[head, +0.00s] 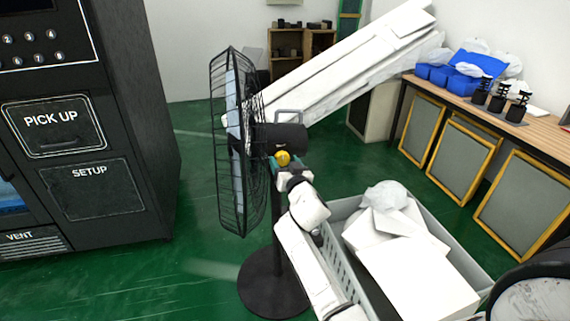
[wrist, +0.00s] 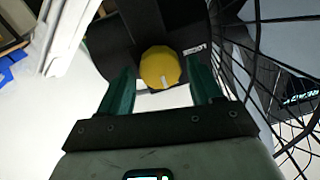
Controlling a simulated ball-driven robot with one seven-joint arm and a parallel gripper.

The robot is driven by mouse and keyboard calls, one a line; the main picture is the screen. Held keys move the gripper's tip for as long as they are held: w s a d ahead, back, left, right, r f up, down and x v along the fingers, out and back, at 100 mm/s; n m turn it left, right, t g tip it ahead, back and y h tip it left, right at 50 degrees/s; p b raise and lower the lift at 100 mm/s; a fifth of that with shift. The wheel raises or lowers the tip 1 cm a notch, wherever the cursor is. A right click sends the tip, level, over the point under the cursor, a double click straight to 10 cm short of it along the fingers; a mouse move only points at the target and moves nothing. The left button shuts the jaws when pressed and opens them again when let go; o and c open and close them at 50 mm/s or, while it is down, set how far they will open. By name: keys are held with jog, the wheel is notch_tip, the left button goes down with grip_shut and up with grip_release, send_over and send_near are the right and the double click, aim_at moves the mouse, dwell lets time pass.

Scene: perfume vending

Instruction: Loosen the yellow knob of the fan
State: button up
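The fan (head: 240,140) stands upright on a black pole and round base, its wire cage facing left. Its yellow knob (head: 282,158) is on the side of the black motor housing (head: 284,138). The knob also shows in the wrist view (wrist: 160,66), round with a pale mark. My gripper (wrist: 158,68) has teal fingers, one on each side of the knob, with gaps visible. It is open and holds nothing. In the head view, my gripper (head: 285,166) is right at the knob and partly hides the fan pole.
A grey crate (head: 345,265) with white boxes stands right of the fan, close to my arm. A black vending machine (head: 90,120) is at left. A wooden table (head: 535,125) with blue boxes is at right. Green floor between machine and fan is clear.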

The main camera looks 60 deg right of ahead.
jog(key=c, duration=0.8)
jog(key=shift+n, duration=0.4)
jog(key=n+p, duration=0.1)
jog(key=n, duration=0.2)
jog(key=shift+r+n, duration=0.1)
jog(key=shift+n, duration=0.3)
jog(key=n+p, duration=0.1)
jog(key=n, duration=0.3)
jog(key=shift+w+a+g, duration=0.1)
jog(key=shift+g, duration=0.2)
jog(key=n, duration=0.4)
jog(key=shift+n+p, duration=0.3)
jog(key=shift+p, duration=0.05)
jog(key=n, duration=0.3)
jog(key=shift+n+g, duration=0.3)
jog(key=shift+n, duration=0.4)
